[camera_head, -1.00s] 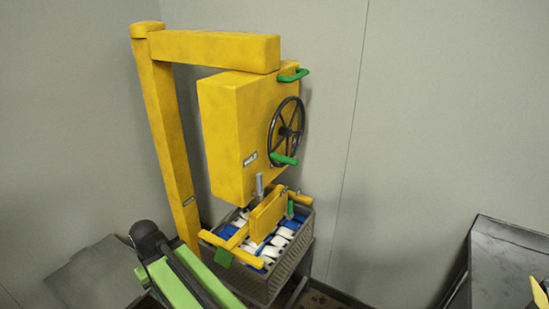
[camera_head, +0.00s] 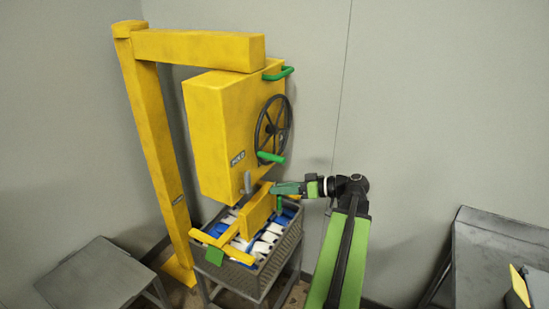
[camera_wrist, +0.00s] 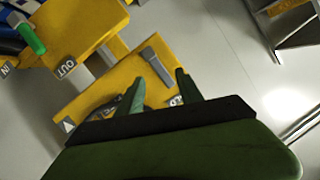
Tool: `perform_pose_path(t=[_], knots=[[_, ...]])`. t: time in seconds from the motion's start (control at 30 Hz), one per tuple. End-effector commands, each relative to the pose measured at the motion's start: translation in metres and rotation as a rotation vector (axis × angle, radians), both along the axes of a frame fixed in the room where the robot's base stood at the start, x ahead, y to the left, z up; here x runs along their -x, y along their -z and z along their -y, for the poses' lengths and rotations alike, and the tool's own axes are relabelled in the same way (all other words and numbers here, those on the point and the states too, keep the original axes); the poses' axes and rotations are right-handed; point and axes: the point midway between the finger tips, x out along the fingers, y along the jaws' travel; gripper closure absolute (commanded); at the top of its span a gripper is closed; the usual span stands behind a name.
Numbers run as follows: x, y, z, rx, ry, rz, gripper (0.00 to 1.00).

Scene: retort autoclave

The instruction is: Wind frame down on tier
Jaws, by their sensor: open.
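The yellow hoist box (camera_head: 215,130) hangs from a yellow post arm. The black handwheel (camera_head: 271,128) on its side has a green knob (camera_head: 270,157) at its lower rim. Below hangs the yellow frame (camera_head: 256,213), with labels "OUT" and "IN" in the wrist view (camera_wrist: 88,30). It sits at the top of a grey basket (camera_head: 243,259) holding blue and white packs; I cannot tell whether it touches them. My gripper (camera_head: 279,188) is beside the frame's right end, below the wheel. In the wrist view my gripper (camera_wrist: 161,85) is open and empty, with a grey lever (camera_wrist: 156,66) beyond its fingers.
A grey table (camera_head: 92,275) stands at the left, and a dark grey bench (camera_head: 490,260) at the right. The yellow post (camera_head: 155,150) rises left of the basket. Grey walls close off the back. Floor between basket and right bench looks mostly free apart from my arm.

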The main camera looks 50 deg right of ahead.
Motion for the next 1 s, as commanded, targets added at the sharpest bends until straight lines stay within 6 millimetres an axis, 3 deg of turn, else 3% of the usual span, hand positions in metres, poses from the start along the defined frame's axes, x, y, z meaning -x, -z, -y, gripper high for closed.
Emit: perform_pose_path(t=[0.03,0.13,0.23,0.37,0.57,1.0], knots=[[0.027,-0.017,0.029,0.026,0.053,0.081,0.57],[0.067,-0.044,0.064,0.086,0.127,0.220,0.57],[0.091,-0.059,0.081,0.127,0.170,0.295,0.57],[0.100,-0.064,0.086,0.143,0.184,0.323,0.57],[0.083,-0.064,0.081,0.142,0.180,0.321,0.57],[-0.023,-0.063,0.054,0.141,0.177,0.319,0.57]])
